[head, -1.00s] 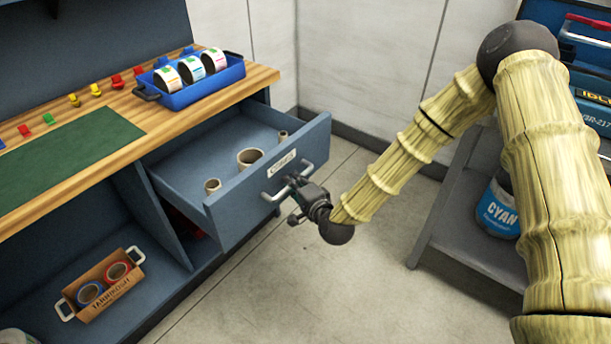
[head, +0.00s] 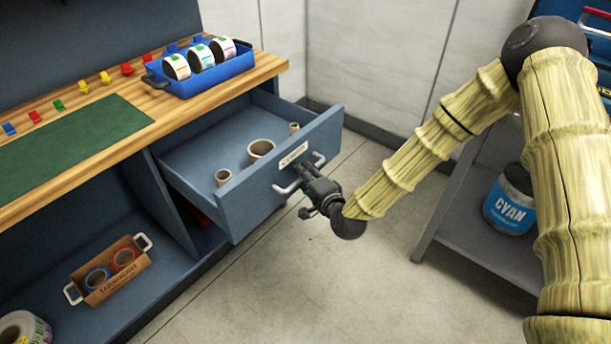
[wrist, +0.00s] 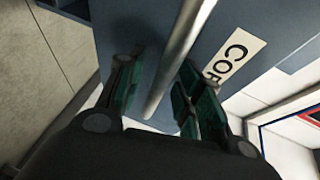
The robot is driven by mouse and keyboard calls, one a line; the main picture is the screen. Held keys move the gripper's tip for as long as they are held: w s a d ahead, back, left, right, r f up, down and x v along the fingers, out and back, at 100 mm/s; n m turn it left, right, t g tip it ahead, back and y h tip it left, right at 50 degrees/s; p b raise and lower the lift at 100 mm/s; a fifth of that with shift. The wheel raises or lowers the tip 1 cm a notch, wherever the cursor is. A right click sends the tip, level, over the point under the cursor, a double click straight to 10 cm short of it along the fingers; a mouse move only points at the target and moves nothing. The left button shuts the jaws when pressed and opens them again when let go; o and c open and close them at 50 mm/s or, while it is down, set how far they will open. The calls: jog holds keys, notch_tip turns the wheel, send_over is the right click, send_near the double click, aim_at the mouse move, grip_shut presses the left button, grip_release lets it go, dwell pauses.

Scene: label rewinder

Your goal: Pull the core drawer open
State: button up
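The core drawer (head: 262,190) stands well out of the bench, with several cardboard cores (head: 261,149) standing inside. Its front carries a white label and a metal bar handle (head: 287,187). My gripper (head: 308,172) is at the handle, outside the drawer front. In the wrist view, the handle bar (wrist: 177,60) runs between the two fingers of my gripper (wrist: 160,95). The fingers are apart, and a gap shows between the bar and the left finger. The label in that view (wrist: 235,57) is partly hidden by the right finger.
A blue tray of label rolls (head: 212,80) sits on the wooden bench top (head: 130,140). A cardboard box with tape rolls (head: 110,275) is on the lower shelf. A cyan can (head: 510,205) stands on a grey shelf unit at right. The floor before the drawer is clear.

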jog(key=v, duration=1.2)
jog(key=shift+f, duration=0.15)
jog(key=s+d+f+n+g+h, duration=0.2)
jog(key=s+d+f+n+g, duration=0.3)
jog(key=s+f, duration=0.7)
jog(key=s+d+f+n+g+h, duration=0.3)
jog(key=s+d+f+g, duration=0.25)
jog(key=s+f, duration=0.6)
jog(key=s+d+f+n+g+h, duration=0.2)
jog(key=s+d+f+n+g, duration=0.1)
jog(key=s+d, duration=0.55)
notch_tip(320, 180, up, 12)
jog(key=s+p, duration=0.1)
jog(key=p, duration=1.1)
jog(key=shift+s+h, duration=0.2)
jog(key=shift+h, duration=0.1)
jog(key=shift+a, duration=0.1)
